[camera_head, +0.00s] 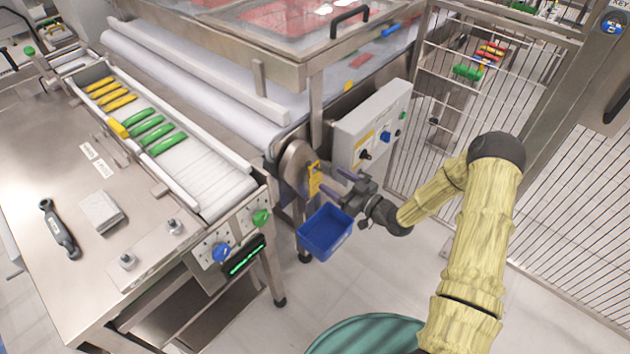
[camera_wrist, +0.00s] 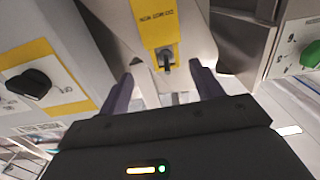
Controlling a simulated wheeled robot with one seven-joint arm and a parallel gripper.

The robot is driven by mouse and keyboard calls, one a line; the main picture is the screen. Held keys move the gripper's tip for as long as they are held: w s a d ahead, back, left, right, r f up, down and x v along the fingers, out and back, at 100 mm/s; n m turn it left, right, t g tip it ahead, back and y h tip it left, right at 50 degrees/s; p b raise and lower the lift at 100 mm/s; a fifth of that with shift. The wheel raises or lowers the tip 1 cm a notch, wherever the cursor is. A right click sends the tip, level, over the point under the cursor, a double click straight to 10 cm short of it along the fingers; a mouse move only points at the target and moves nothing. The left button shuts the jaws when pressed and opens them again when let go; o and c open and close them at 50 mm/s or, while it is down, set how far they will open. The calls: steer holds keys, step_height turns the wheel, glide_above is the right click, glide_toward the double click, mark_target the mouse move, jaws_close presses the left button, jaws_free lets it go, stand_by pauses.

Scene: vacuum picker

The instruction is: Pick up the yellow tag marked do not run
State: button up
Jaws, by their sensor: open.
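The yellow tag (camera_head: 314,179) hangs upright on the rounded metal end plate of the machine, left of the grey control box. In the wrist view the yellow tag (camera_wrist: 155,22) shows at top centre, with small dark lettering that I cannot read. A dark fitting (camera_wrist: 167,62) sits at its near end. My gripper (camera_head: 338,182) is open and empty, its two fingers pointing at the tag from the right. In the wrist view my gripper (camera_wrist: 161,78) has its fingers spread to either side of the fitting, with the tag beyond; I see no contact.
A blue bin (camera_head: 325,232) is just below my gripper. The grey control box (camera_head: 371,128) with knobs is close above it. A wire fence (camera_head: 560,190) stands to the right. A steel table (camera_head: 40,170) with a conveyor of green and yellow packs is at left.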

mark_target(315, 179)
steer(key=x, duration=0.5)
steer(key=shift+s+a+f, duration=0.25)
steer(key=shift+a, duration=0.05)
stand_by(0.4)
steer(key=c, duration=1.1)
